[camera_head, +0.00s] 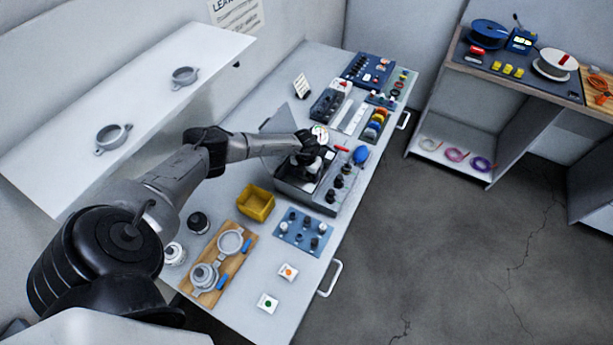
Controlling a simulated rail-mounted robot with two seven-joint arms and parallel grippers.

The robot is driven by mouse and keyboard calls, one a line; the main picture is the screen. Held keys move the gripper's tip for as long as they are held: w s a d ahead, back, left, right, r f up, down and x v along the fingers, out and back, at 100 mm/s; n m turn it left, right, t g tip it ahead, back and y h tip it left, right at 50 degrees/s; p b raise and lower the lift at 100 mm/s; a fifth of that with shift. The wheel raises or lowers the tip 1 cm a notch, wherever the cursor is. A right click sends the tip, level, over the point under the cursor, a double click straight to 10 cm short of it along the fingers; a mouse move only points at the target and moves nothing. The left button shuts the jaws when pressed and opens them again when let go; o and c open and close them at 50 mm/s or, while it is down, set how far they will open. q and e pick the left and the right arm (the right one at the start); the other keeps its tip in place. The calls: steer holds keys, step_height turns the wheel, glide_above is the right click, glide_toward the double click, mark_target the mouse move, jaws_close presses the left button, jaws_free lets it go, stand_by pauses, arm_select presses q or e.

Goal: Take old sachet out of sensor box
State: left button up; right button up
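My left arm reaches across the bench, and my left gripper (309,160) is over or inside the back of the box, pointing down. A small pale patch shows beside the fingers; I cannot tell whether it is the old sachet. The fingers are too small and dark to show whether they are open or hold anything. My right gripper is out of view.
A yellow bin (256,202), a blue mat (303,231) with small parts and a wooden board (219,262) with clamps lie nearer on the bench. A white shelf (130,110) is at left.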

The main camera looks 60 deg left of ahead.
arm_select(q)
steer(key=c, duration=0.9)
steer(key=shift+r, duration=0.1)
